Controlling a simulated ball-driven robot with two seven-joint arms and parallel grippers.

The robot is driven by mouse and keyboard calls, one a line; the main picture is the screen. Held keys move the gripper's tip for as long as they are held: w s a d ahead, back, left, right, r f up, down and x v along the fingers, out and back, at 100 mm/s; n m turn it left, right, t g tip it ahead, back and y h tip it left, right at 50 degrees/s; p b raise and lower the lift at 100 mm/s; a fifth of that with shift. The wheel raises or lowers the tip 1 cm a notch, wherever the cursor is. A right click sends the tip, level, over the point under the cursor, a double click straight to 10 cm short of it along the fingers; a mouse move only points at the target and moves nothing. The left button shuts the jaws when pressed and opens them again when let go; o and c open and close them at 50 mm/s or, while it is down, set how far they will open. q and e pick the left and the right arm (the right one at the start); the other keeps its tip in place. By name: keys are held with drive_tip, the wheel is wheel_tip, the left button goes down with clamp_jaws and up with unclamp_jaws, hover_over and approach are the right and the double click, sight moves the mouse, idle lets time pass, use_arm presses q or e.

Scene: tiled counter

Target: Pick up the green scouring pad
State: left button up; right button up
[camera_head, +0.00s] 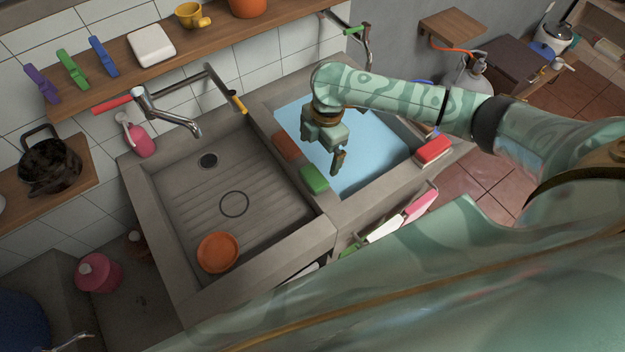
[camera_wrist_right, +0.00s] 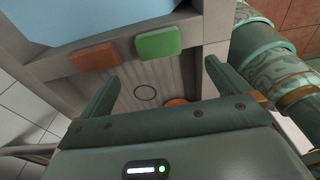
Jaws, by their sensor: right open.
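The green scouring pad (camera_head: 315,179) lies on the divider between the two sink basins, near the front edge of the water-filled one. It also shows in the right wrist view (camera_wrist_right: 159,44), beyond the fingers and at the top middle. My right gripper (camera_head: 338,162) hangs above the blue water basin, just right of the pad and apart from it. In the right wrist view its two fingers (camera_wrist_right: 161,82) are spread with nothing between them. My left gripper is not in view.
A brown-orange pad (camera_head: 286,146) lies on the divider beside the green one. A red sponge (camera_head: 433,149) sits on the right rim. The left basin (camera_head: 280,215) holds an orange bowl (camera_head: 218,252). A faucet (camera_head: 170,118) reaches over the left basin.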

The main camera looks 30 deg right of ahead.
drive_tip(key=b, duration=0.1)
hover_over(314, 175)
drive_tip(key=f, duration=0.6)
drive_tip(key=shift+s+d, duration=0.1)
drive_tip(key=shift+d, duration=0.3)
drive_tip(key=f, duration=0.1)
drive_tip(key=f+b, duration=0.1)
drive_tip(key=f, duration=0.1)
drive_tip(key=f+b, duration=0.1)
drive_tip(key=f, duration=0.1)
drive_tip(key=shift+a+f, duration=0.2)
drive_tip(key=shift+a, duration=0.15)
drive_tip(key=shift+r, duration=0.1)
drive_tip(key=c, duration=1)
